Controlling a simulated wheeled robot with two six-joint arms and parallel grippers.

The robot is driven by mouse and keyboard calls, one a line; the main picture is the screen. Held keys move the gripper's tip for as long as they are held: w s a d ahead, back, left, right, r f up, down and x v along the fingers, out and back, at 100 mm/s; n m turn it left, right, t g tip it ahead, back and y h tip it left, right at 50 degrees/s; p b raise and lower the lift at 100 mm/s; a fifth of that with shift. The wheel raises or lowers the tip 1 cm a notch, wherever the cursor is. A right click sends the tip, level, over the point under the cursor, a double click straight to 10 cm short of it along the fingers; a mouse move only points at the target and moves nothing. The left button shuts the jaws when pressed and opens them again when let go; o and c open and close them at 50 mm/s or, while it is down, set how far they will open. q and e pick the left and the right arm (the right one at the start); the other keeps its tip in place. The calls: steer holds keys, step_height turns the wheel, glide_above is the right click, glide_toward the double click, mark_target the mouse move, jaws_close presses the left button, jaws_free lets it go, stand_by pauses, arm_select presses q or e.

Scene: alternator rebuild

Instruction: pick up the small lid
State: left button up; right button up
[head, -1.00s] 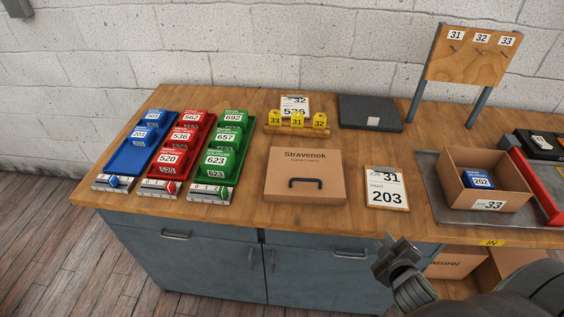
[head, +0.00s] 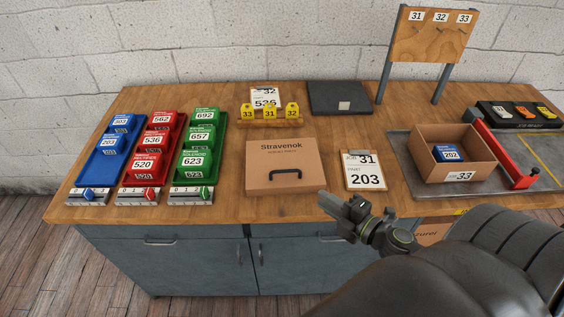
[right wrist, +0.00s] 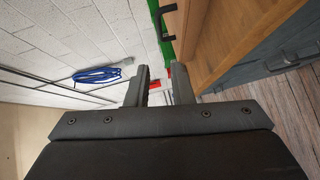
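The small lid (head: 286,180) appears to be the flat tan cardboard piece marked Stravenok, with a black bar handle (head: 286,173) on top. It lies on the wooden counter, left of the job card. My right gripper (head: 346,211) is in front of the counter's front edge, to the right of and nearer than the lid, and does not touch it. In the right wrist view its two fingers (right wrist: 160,88) are apart with nothing between them. A black handle (right wrist: 166,24) shows beyond them at the top. My left gripper is not in view.
A job card (head: 366,172) lies right of the lid. Blue, red and green trays (head: 193,165) stand to its left. Yellow number tags on a rack (head: 270,122) are behind it. An open carton (head: 457,163) sits on a grey mat at right. Bare counter lies around the lid.

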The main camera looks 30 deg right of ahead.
steer(key=p+x, duration=0.2)
steer(key=x, duration=0.1)
steer(key=shift+w+r+p, duration=0.3)
steer(key=shift+w+p, duration=0.05)
steer(key=shift+p, duration=0.05)
steer(key=p, duration=0.2)
glide_toward(282, 172)
steer(key=x, duration=0.4)
steer(key=shift+a, duration=0.15)
steer(key=shift+d+f+x, duration=0.1)
steer(key=shift+d+x, duration=0.05)
steer(key=shift+x, duration=1.45)
steer(key=shift+d+f+x, duration=0.1)
steer(key=shift+d+x, duration=0.05)
steer(key=shift+x, duration=1.5)
steer(key=shift+s, duration=0.1)
steer(key=shift+c, duration=0.4)
jaws_close()
